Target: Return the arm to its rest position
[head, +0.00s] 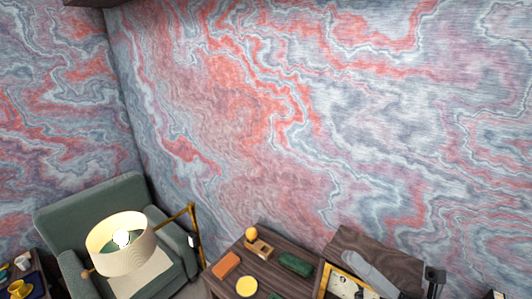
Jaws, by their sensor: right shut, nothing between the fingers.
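A black gripper part, which I take to be my right gripper (434,276), shows small at the bottom edge, right of the middle. It is shut and I see nothing held in it. A pale grey rounded piece (370,270) shows to its left, over a dark wooden surface. My left gripper and left arm are not in view.
A dark wooden desk (238,264) bears an orange-brown block (226,264), a dark green item (295,264), a yellow round item (247,286) and a wooden piece with an orange ball (251,233). A green armchair (95,198) and lit lamp (120,250) stand left.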

